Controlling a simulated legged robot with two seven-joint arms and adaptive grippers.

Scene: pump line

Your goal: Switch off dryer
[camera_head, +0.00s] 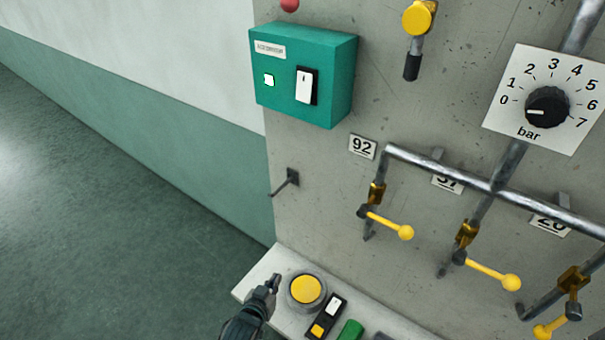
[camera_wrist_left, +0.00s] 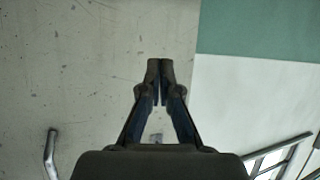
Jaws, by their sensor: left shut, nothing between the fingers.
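A teal box (camera_head: 304,72) with a small label too blurred to read is mounted on the grey panel, upper middle of the head view. On its front are a white rocker switch (camera_head: 305,87) in a black frame and a small bright white square (camera_head: 269,80) that looks like a lamp. My left gripper (camera_head: 274,282) is at the bottom of the head view, well below the box and beside a yellow round button. It is shut and empty; its closed fingertips (camera_wrist_left: 160,68) also show in the left wrist view. My right gripper is out of view.
A ledge (camera_head: 258,268) carries the yellow button (camera_head: 306,289), a black two-button unit (camera_head: 326,316) and a green object (camera_head: 350,331). Pipes with yellow-handled valves (camera_head: 400,231) and a bar dial (camera_head: 547,106) fill the right. A dark hook (camera_head: 290,178) sticks out below the box.

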